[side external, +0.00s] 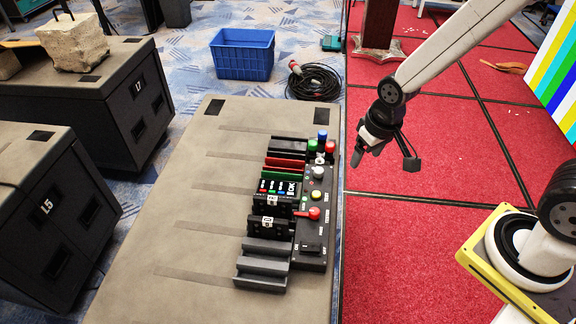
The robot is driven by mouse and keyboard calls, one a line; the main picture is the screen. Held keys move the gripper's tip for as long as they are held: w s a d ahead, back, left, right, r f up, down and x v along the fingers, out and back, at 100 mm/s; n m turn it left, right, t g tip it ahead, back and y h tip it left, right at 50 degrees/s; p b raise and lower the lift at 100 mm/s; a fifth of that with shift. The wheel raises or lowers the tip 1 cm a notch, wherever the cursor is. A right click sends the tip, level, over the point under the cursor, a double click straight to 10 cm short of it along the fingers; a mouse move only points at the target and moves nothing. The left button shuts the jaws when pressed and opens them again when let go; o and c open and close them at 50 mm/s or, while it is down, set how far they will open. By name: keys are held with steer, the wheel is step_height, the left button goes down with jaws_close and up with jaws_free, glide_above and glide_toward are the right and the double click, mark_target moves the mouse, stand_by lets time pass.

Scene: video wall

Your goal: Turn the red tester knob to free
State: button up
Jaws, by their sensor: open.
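The red tester knob (314,213) sits on the dark tester panel (313,250), near its lower middle. Its red handle appears to point left. Small labels stand beside it, too small to read surely. My gripper (388,150) is in the air to the upper right of the panel, over the red floor in the picture. It is open and empty, with its fingers apart. It is clear of the knob and touches nothing.
Green, blue and red buttons (322,136) stand at the panel's far end. Slotted modules (268,226) and an empty grey rack (262,268) adjoin its left side. The grey case top (190,230) is bare at left. A blue crate (243,55) and coiled cable (315,82) lie behind.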

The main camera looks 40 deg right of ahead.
steer(key=w+a+f+g, duration=0.1)
steer(key=w+a+f, duration=0.3)
steer(key=f, duration=0.2)
steer(key=m, duration=0.2)
glide_above(315, 211)
steer(key=shift+g, duration=0.4)
step_height(315, 211, down, 6)
steer(key=shift+f, duration=0.2)
steer(key=shift+f, duration=0.1)
steer(key=shift+f, duration=3.75)
steer(key=shift+c, duration=0.3)
jaws_close()
